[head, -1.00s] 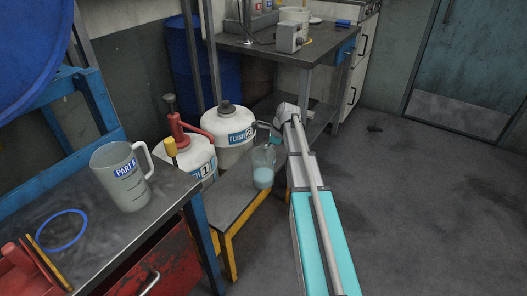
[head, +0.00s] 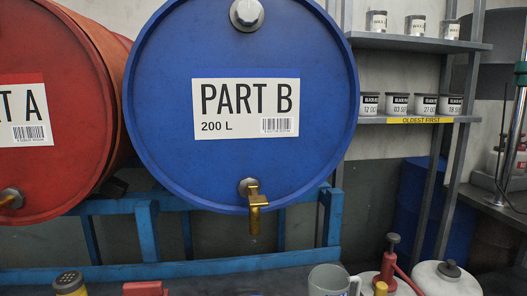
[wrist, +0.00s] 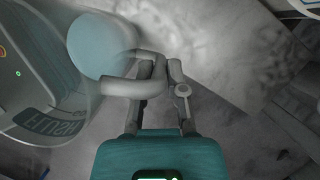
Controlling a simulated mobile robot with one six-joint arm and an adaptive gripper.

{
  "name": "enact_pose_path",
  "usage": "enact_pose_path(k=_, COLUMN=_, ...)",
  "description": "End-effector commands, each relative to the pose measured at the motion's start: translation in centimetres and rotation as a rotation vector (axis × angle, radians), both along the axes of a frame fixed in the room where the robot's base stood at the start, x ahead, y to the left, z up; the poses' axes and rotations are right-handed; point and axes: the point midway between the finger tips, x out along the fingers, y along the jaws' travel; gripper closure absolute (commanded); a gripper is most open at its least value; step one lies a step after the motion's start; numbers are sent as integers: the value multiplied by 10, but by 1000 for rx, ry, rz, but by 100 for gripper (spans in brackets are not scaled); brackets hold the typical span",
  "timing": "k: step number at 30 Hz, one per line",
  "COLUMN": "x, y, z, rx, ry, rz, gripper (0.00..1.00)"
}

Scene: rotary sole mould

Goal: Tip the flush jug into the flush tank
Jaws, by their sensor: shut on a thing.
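In the wrist view my gripper (wrist: 168,72) is shut on the grey handle of the flush jug (wrist: 45,118). The jug is clear, with a FLUSH label that reads upside down here, and it fills the left side. Pale blue liquid (wrist: 95,45) shows in it. I cannot tell how far it is tilted. In the head view a white tank with a dark cap (head: 448,278) is cut off at the lower right; its label is out of view. Beside it is a white tank with a red pump (head: 395,282).
A blue PART B drum (head: 245,155) with a brass tap and a red drum (head: 45,140) lie on a blue rack (head: 145,232). A grey measuring jug (head: 328,281) stands below. Shelves (head: 420,118) with tins are at the right.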

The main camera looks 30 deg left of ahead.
Motion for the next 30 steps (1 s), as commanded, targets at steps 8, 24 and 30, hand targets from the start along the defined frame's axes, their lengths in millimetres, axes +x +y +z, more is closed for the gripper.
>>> enact_pose_path(k=8, x=0, y=0, z=55, rx=0, ry=0, rz=0, gripper=100)
enact_pose_path(k=24, x=0, y=0, z=146, rx=0, ry=0, rz=0, gripper=100)
enact_pose_path(k=30, x=0, y=0, z=180, rx=0, ry=1, rz=0, gripper=100)
